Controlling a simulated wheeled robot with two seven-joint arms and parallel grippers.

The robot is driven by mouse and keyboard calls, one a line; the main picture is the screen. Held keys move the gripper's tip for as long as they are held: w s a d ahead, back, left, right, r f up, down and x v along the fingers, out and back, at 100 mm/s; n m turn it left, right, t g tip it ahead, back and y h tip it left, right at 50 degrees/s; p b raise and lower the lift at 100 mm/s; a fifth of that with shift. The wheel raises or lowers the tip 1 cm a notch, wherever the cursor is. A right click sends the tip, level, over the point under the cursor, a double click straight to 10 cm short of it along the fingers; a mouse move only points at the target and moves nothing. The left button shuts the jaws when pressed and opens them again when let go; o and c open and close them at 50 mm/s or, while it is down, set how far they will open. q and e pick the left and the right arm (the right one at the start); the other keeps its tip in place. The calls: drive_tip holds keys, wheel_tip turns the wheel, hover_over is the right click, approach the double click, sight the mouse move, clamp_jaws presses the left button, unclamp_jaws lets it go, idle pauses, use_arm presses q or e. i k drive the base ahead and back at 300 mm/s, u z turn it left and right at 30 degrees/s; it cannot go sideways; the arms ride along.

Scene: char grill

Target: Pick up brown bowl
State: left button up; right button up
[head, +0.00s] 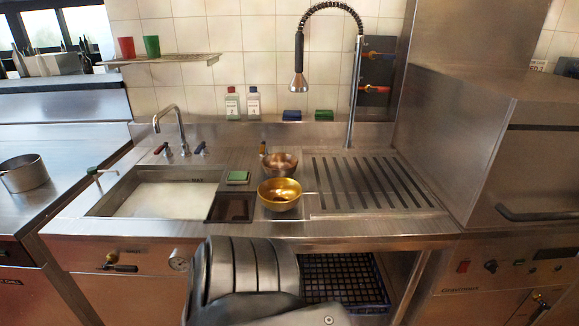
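A shiny golden-yellow bowl (280,199) stands upright near the front of the steel counter, between the sink and the drainboard. Just behind it is a brownish, coppery bowl (281,169), partly hidden by the golden bowl's rim. A brown upright piece (262,148) shows at its back left; I cannot tell whether it is a handle. Neither of my grippers can be made out. Dark grey ribbed parts, likely of my own arm, fill the bottom middle, below the counter's front edge.
A sink (155,196) lies left of the bowls, with a dark tray (231,208) and green sponge (238,177) between. A slotted drainboard (370,183) and tall sprayer tap (352,90) are right. Two bottles (243,104) stand behind. A steel pot (23,174) is far left.

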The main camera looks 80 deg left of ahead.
sight(277, 164)
drive_tip(key=i, duration=2.35)
drive_tip(key=u, duration=2.15)
